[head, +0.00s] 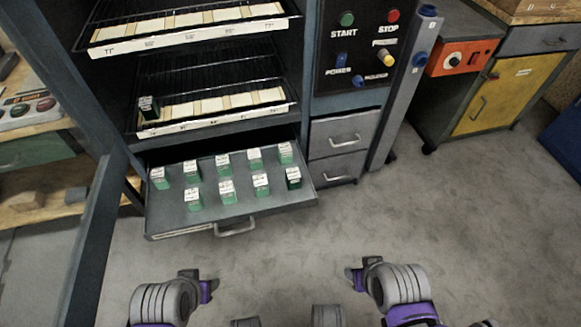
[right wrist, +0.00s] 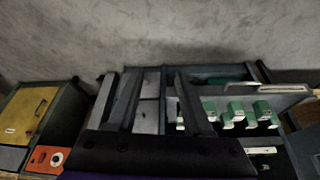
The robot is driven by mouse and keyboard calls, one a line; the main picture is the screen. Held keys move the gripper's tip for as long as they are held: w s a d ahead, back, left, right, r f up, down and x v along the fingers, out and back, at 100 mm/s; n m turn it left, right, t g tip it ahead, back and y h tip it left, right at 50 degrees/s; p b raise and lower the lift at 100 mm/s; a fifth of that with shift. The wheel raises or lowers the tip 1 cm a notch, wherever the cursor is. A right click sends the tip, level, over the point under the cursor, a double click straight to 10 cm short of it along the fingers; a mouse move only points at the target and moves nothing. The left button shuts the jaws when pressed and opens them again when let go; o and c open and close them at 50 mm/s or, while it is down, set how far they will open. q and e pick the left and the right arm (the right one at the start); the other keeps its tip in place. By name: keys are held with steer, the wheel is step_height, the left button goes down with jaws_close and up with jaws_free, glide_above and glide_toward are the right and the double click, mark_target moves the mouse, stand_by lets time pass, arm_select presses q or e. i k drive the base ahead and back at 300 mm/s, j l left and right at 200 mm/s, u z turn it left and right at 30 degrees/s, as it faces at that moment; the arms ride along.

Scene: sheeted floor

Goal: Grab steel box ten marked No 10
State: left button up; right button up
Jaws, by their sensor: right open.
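Several small green boxes with white tops, such as one at the front right (head: 293,177), stand in two rows in the pulled-out drawer (head: 270,207). Another similar, darker box (head: 149,108) sits on the rack shelf above, at its left end. The labels are too small to read, so I cannot tell which is No 10. My left gripper (head: 201,286) and right gripper (head: 358,278) are low in the head view, in front of the drawer and apart from the boxes. In the right wrist view my right gripper (right wrist: 155,103) is open and empty.
The cabinet's wire racks with labelled front strips (head: 215,113) are above the drawer. A control panel (head: 365,45) and two grey drawers (head: 340,140) stand to the right. An open door (head: 95,240) stands at the left. Grey floor (head: 430,220) is clear ahead.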

mark_target(293, 176)
steer(key=i+z, duration=0.15)
steer(key=i, duration=0.2)
steer(key=k+j+u, duration=0.15)
steer(key=k+u, duration=0.3)
steer(key=k+j+u, duration=0.25)
steer(key=u, duration=0.25)
steer(key=k, duration=0.05)
